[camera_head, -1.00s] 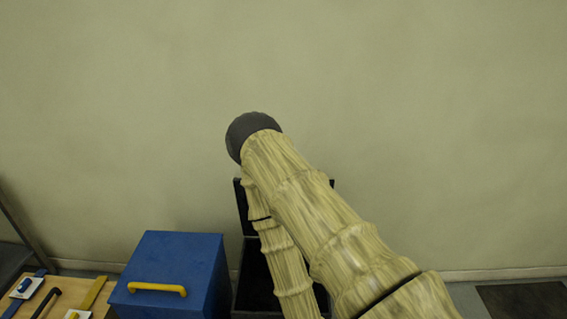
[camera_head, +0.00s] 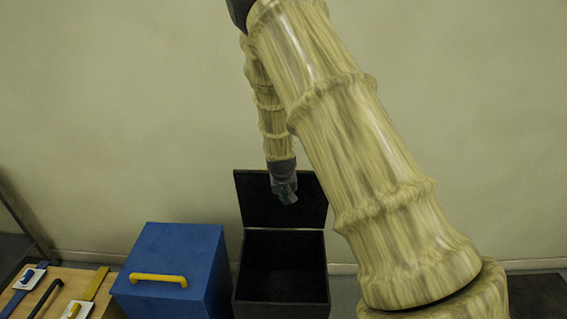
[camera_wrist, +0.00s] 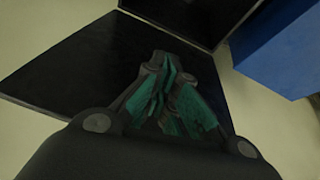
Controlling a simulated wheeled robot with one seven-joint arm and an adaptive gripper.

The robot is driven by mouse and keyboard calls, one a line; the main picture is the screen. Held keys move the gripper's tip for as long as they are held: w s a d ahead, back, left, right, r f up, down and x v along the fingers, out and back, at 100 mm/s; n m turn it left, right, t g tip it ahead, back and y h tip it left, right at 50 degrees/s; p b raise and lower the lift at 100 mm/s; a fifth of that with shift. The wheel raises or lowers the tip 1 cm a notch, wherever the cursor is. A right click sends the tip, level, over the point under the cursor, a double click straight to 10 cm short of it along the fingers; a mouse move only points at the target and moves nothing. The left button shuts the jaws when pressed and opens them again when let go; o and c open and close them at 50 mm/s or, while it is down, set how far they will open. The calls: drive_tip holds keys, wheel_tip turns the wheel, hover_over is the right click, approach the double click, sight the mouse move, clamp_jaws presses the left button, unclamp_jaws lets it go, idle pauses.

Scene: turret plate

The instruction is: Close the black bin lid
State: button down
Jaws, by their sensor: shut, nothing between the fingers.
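The black bin (camera_head: 281,265) stands open on the floor by the wall, and its inside looks dark and empty. Its black lid (camera_head: 253,195) stands up at the bin's back edge. My gripper (camera_head: 288,196) hangs in front of the raised lid, above the bin opening; I cannot tell whether it touches the lid. In the wrist view my gripper (camera_wrist: 165,72) has its teal-padded fingers together with nothing between them. The lid (camera_wrist: 75,70) fills much of that view behind the fingers, and part of the bin (camera_wrist: 178,12) shows at the top.
A blue box (camera_head: 172,262) with a yellow handle (camera_head: 158,279) stands close at the bin's left. A wooden table (camera_head: 98,309) with handles and small fittings is at the lower left. A plain wall (camera_head: 120,110) rises behind. My arm covers the area right of the bin.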

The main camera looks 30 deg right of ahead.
drive_tip(key=w+d+r+m+t, duration=0.15)
drive_tip(key=w+r, duration=0.25)
drive_tip(key=r, duration=0.4)
drive_tip(key=w+d+r, duration=0.2)
drive_tip(key=w+r, duration=0.2)
drive_tip(key=r, duration=0.4)
drive_tip(key=p+x, duration=0.1)
drive_tip(key=x, duration=0.2)
drive_tip(key=p+x, duration=0.1)
drive_tip(key=x, duration=0.2)
drive_tip(key=p+x, duration=0.1)
drive_tip(key=x, duration=0.3)
drive_tip(key=shift+w+d+r+p, duration=0.15)
drive_tip(key=shift+d+p, duration=0.15)
drive_tip(key=shift+p, duration=0.05)
drive_tip(key=s+a+p, duration=0.1)
drive_tip(key=s+a+f+p, duration=0.1)
drive_tip(key=s, duration=0.1)
drive_tip(key=shift+s, duration=0.15)
drive_tip(key=shift+s+a, duration=0.1)
